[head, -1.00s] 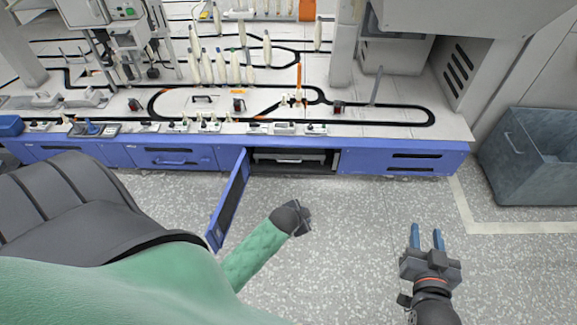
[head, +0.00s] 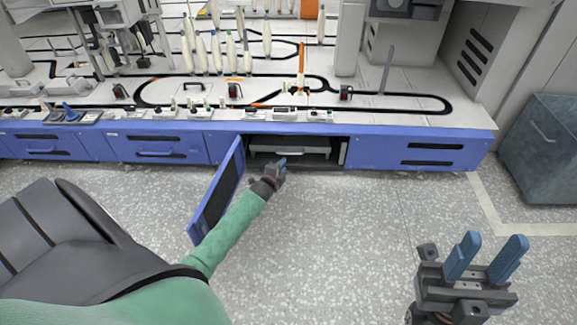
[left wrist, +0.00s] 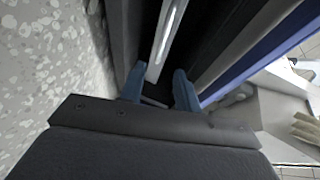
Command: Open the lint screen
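A blue door (head: 217,192) on the machine's front stands swung open. Behind it is a dark compartment with a grey panel (head: 290,148), seemingly the lint screen. My left gripper (head: 281,161) is at the compartment's opening, in front of the panel. In the left wrist view its two blue fingers (left wrist: 159,88) are apart, and a pale bar (left wrist: 168,35), seemingly a handle, runs between and beyond their tips. I see no finger touching the bar. My right gripper (head: 486,257) is open and empty above the floor at the right.
The open door stands just left of my left forearm. Other blue panels (head: 157,148) line the machine's front. A grey bin (head: 545,150) stands at the right. A black padded shape (head: 75,240) is at the lower left. The speckled floor between my arms is clear.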

